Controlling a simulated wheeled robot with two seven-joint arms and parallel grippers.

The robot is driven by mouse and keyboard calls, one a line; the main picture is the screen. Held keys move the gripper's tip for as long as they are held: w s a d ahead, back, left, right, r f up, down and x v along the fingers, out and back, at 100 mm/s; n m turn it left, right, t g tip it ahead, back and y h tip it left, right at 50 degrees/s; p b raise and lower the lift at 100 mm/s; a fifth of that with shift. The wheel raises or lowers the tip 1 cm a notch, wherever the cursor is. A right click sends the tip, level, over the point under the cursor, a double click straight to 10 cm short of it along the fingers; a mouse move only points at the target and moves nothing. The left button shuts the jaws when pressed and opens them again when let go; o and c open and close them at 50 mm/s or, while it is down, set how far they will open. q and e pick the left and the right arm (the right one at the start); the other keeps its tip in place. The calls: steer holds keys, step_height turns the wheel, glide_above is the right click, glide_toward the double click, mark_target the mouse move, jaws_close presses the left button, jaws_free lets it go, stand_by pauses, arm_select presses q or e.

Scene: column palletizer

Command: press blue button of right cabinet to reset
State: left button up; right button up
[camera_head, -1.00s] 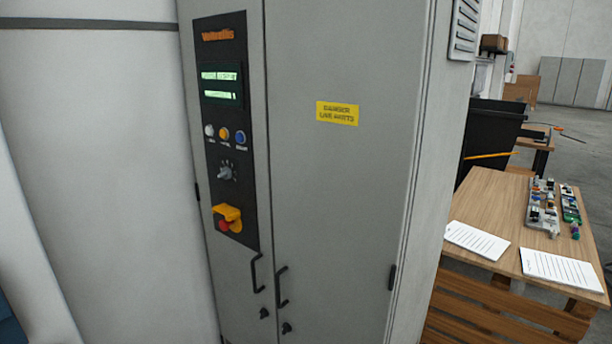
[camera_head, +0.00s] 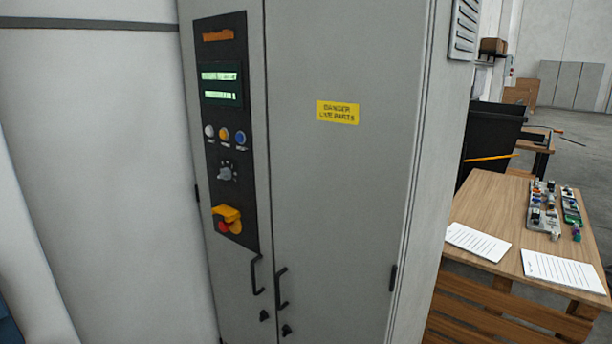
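A tall grey cabinet (camera_head: 345,200) stands in the middle of the head view, with a black control panel (camera_head: 222,105) on its left door. The blue button (camera_head: 241,138) is the rightmost of a row of three, beside an orange-yellow button (camera_head: 224,135) and a white button (camera_head: 209,131). Above them is a lit green display (camera_head: 221,86), its text too blurred to read. Below are a rotary knob (camera_head: 225,173) and a red emergency stop (camera_head: 224,226) with a yellow guard. Neither gripper is in view.
Two black door handles (camera_head: 282,288) stick out low on the cabinet. A yellow danger label (camera_head: 338,112) is on the right door. A wooden table (camera_head: 490,205) with papers and electronic parts stands to the right.

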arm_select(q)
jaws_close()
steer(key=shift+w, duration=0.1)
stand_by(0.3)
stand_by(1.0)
